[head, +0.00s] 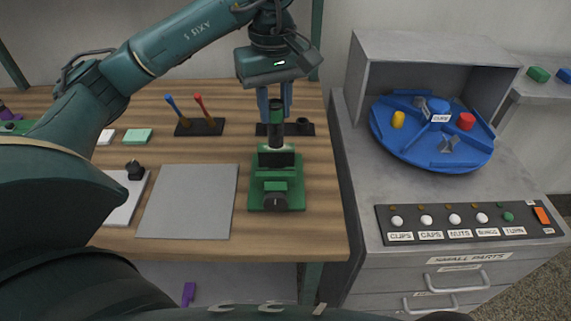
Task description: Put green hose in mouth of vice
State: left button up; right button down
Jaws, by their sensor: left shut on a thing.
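My left gripper (275,108) hangs above the vice with its blue fingers shut on the dark green hose (277,130). The hose is upright, and its lower end is at the mouth of the green vice (277,187), over the dark jaws. I cannot tell whether that end is between the jaws or just above or behind them. The vice stands on the wooden bench near its right side, with a black knob at its front. My right gripper is not in view.
Behind the vice is a dark holder (301,127). A rack with blue and red tools (200,127) stands to its left. A grey mat (188,201) lies left of the vice. A grey cabinet with a blue turntable (430,150) and button panel (465,221) is at right.

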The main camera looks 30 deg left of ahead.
aim_at(276, 146)
pick_arm(q)
notch_tip(276, 146, down, 5)
jog(key=shift+s+a+r, duration=0.1)
notch_tip(276, 146, down, 4)
jog(key=shift+f, duration=0.15)
jog(key=shift+f, duration=0.25)
jog(key=o, duration=1)
jog(key=shift+r, duration=0.1)
